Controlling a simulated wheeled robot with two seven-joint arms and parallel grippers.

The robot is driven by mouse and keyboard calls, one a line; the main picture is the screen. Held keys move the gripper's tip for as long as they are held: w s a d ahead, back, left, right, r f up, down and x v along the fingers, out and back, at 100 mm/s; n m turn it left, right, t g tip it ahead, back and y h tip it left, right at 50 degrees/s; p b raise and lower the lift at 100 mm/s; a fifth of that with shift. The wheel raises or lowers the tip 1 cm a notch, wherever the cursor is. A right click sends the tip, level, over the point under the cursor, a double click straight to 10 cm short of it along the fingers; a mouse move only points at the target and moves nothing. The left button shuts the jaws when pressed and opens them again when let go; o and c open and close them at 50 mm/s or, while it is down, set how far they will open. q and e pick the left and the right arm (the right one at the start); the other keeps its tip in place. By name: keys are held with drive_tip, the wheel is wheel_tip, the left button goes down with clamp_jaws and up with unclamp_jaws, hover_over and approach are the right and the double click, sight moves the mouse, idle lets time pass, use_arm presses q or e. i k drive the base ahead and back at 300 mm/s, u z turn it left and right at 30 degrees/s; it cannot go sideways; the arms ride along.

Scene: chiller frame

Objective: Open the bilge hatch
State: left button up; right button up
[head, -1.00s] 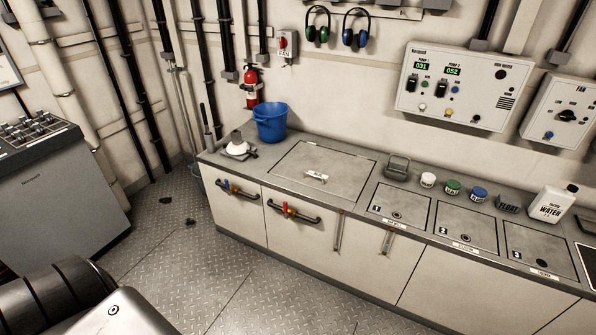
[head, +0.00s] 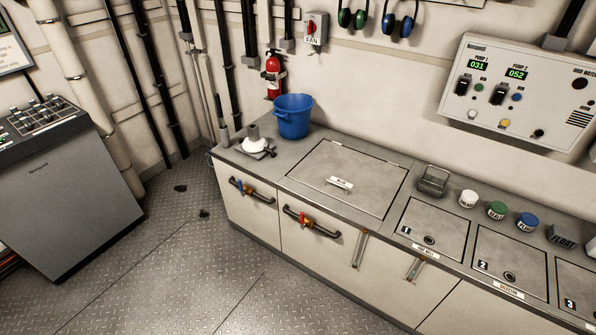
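A large square hatch (head: 352,165) lies flush and shut in the grey counter top, right of the blue bucket. I take it for the bilge hatch, but its label is too small to read surely. A small pale handle or label plate (head: 339,184) sits near its front edge. Neither of my grippers shows in the head view, so nothing is seen touching the hatch.
A blue bucket (head: 293,116) and a white-topped object (head: 256,146) stand left of the hatch. A grey holder (head: 432,181), several small jars and numbered lids (head: 433,228) lie to the right. Valve handles (head: 304,219) project from the cabinet front. The plated floor (head: 170,270) before it is mostly clear.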

sight(365, 184)
drive_tip(key=u, duration=0.15)
drive_tip(key=i, duration=0.95)
drive_tip(key=z, duration=0.75)
drive_tip(key=i, duration=0.5)
drive_tip(key=z, duration=0.45)
